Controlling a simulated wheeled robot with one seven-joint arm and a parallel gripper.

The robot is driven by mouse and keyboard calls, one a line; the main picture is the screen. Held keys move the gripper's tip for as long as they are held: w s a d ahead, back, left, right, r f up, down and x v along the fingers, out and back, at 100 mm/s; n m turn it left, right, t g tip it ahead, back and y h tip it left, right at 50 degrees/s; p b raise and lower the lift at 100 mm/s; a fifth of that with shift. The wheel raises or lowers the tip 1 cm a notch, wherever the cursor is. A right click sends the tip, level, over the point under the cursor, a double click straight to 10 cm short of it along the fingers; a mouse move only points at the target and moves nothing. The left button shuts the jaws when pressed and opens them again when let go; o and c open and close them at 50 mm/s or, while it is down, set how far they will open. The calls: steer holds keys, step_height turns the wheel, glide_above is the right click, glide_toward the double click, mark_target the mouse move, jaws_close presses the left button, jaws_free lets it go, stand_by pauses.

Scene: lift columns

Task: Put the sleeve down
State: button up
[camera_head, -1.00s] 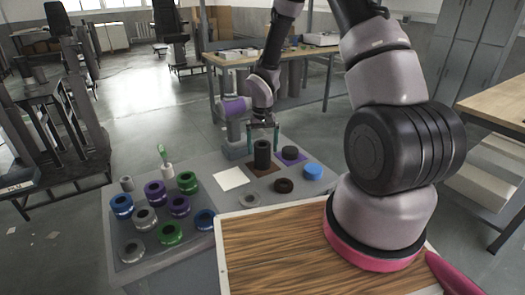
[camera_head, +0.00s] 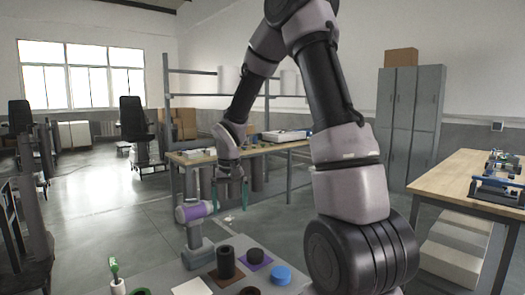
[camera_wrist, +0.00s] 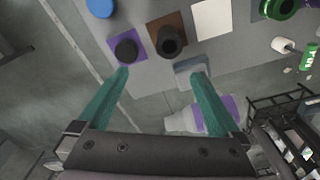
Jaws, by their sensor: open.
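The sleeve, a dark upright hollow cylinder (camera_head: 226,264), stands on a brown square mat (camera_head: 213,272) on the grey table. In the wrist view the sleeve (camera_wrist: 170,46) shows its open top, with the brown mat (camera_wrist: 157,24) around its foot. My gripper (camera_head: 231,195) is raised well above the table, with its green fingers apart and nothing between them. In the wrist view my gripper (camera_wrist: 158,78) is also open and empty, and clear of the sleeve.
A blue round piece (camera_head: 281,275) and a white square (camera_wrist: 212,20) are close by. A purple and white device (camera_head: 194,212) stands behind the sleeve, below my gripper.

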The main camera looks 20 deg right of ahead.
steer(key=s+d+r+m+t, duration=0.15)
steer(key=s+r, duration=0.25)
steer(key=r, duration=0.4)
steer(key=s+d+r+t, duration=0.1)
steer(key=s+d+r, duration=0.1)
steer(key=s+r, duration=0.35)
steer(key=s+r+m+t+y, duration=0.1)
steer(key=s+r+t+y, duration=0.1)
steer(key=s+r, duration=0.8)
steer(key=shift+s+d+t, duration=0.15)
steer(key=shift+s+t, duration=0.65)
steer(key=shift+t, duration=0.05)
steer(key=shift+r, duration=0.1)
